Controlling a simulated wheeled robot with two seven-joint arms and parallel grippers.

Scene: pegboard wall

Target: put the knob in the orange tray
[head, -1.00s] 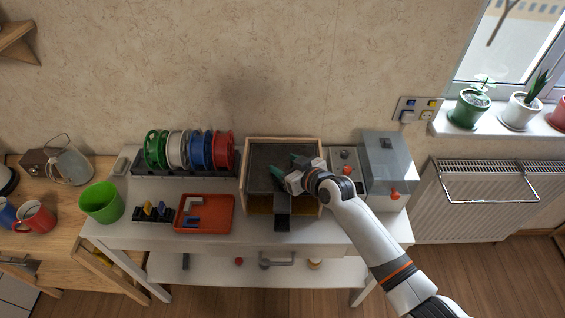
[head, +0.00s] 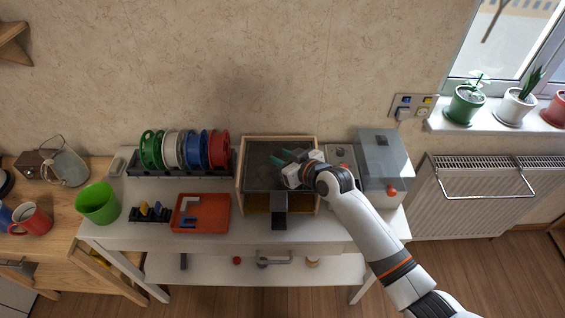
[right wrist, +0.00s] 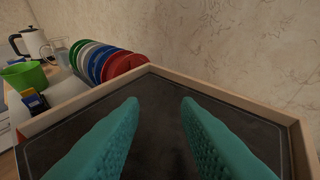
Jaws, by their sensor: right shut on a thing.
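The orange tray (head: 222,228) lies on the white table, left of a wooden-framed box (head: 240,190), with a grey angled piece and a blue piece in it. My right gripper (head: 280,160) is over the box's dark panel (head: 262,181), its teal fingers pointing left. In the right wrist view its fingers (right wrist: 160,103) stand apart over the same panel. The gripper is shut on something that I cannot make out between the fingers. I cannot identify the knob for certain; it may be hidden. My left gripper is not in view.
A rack of coloured spools (head: 186,150) stands behind the tray, and a green cup (head: 98,204) at the left. A red round thing (head: 237,260) lies on the lower shelf.

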